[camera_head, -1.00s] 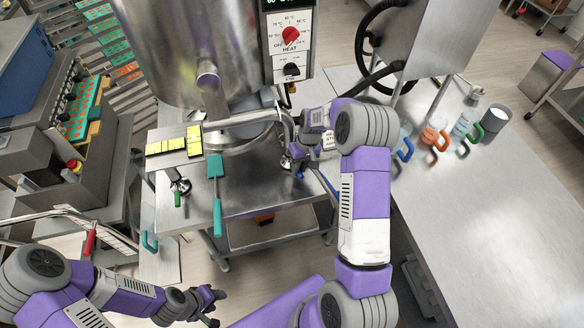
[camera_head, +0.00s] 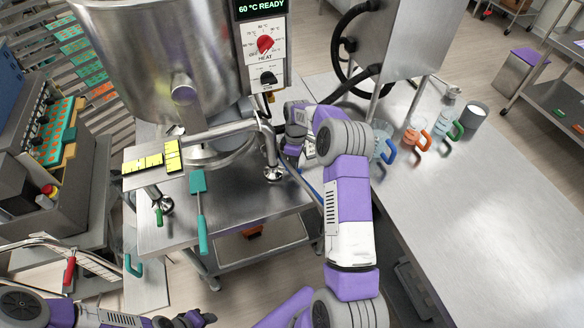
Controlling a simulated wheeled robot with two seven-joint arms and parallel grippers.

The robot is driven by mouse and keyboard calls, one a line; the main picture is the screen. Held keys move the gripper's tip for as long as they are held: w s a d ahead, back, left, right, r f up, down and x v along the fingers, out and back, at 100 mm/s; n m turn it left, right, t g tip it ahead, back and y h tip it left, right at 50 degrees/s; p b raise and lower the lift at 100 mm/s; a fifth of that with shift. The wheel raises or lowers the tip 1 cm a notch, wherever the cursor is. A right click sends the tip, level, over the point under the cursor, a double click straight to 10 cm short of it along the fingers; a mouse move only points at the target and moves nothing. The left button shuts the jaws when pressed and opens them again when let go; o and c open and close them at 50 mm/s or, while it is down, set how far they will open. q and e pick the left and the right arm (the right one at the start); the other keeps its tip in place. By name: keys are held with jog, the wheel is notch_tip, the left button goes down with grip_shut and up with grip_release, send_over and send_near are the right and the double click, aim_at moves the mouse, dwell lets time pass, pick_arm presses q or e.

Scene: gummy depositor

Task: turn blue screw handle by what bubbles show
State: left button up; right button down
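The big steel kettle (camera_head: 160,60) stands on a metal table with a pipe leading from it. My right arm reaches to the table's right side, and my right gripper (camera_head: 293,140) is beside the kettle's stand. Its fingertips are mostly hidden behind my arm. A thin blue piece (camera_head: 312,192), possibly part of the blue screw handle, shows beside my forearm; the rest is hidden, and I cannot tell whether the gripper touches it. My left gripper (camera_head: 195,319) is low at the bottom edge, partly cut off, away from the table. I cannot make out any bubbles.
The control panel (camera_head: 265,50) reads 60 °C READY. A teal spatula (camera_head: 201,212) lies on the kettle table, near a plate with yellow blocks (camera_head: 150,163). Jugs with blue (camera_head: 388,150), orange (camera_head: 424,137) and green (camera_head: 456,130) handles stand on the right table, whose front is clear.

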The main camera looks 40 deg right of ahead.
jog(key=shift+w+d+n, duration=0.2)
jog(key=shift+d+n, duration=0.05)
jog(key=shift+n, duration=0.15)
dwell(0.3)
jog(key=c, duration=1)
grip_release()
jog(key=shift+c, duration=0.2)
notch_tip(320, 180, up, 8)
jog(key=w+d, duration=0.1)
jog(key=shift+f, duration=0.2)
